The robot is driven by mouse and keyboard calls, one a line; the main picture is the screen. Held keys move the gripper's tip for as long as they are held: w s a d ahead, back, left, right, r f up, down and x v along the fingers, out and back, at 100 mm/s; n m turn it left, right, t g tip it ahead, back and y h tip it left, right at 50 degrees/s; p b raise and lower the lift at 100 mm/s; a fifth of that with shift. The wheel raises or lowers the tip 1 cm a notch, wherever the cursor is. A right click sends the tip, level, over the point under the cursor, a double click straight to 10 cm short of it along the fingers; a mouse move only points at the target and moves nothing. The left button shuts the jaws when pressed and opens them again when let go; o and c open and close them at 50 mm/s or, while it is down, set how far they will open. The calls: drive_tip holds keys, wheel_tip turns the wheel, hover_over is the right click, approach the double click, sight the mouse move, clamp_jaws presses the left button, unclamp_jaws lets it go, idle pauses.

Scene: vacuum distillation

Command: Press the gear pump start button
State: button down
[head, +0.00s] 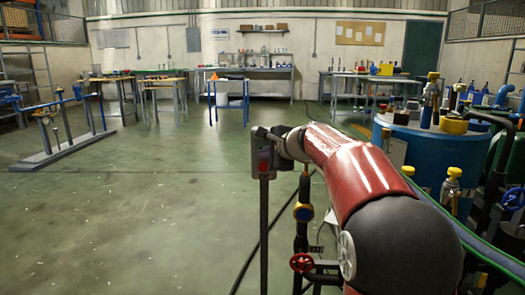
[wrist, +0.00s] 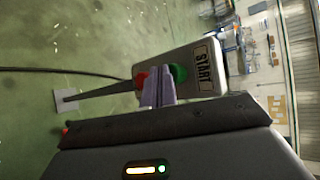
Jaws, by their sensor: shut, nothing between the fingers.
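The button box (wrist: 215,68) is a grey box on a thin post, with a START label. It carries a green button (wrist: 179,73) beside the label and a red button (wrist: 141,79) farther from it. My gripper (wrist: 158,84) is shut and empty, its fingertips in front of the box and partly covering both buttons. I cannot tell whether the tips touch the green button. In the head view the box (head: 264,153) stands upright at the end of my red arm, with my gripper mostly hidden behind the wrist and box.
Pipework with a red valve wheel (head: 302,262) stands close below my arm. A blue tank (head: 420,150) with yellow-topped fittings is at the right. The green floor (head: 150,210) at the left is open. Workbenches line the back wall.

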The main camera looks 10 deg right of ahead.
drive_tip(key=shift+w+d, duration=0.1)
drive_tip(key=shift+w, duration=0.1)
idle(0.4)
drive_tip(key=shift+s, duration=0.15)
drive_tip(key=shift+s+a, duration=0.2)
drive_tip(key=shift+s, duration=0.3)
drive_tip(key=s+a+b, duration=0.2)
drive_tip(key=s, duration=0.3)
drive_tip(key=shift+s, duration=0.35)
idle(0.6)
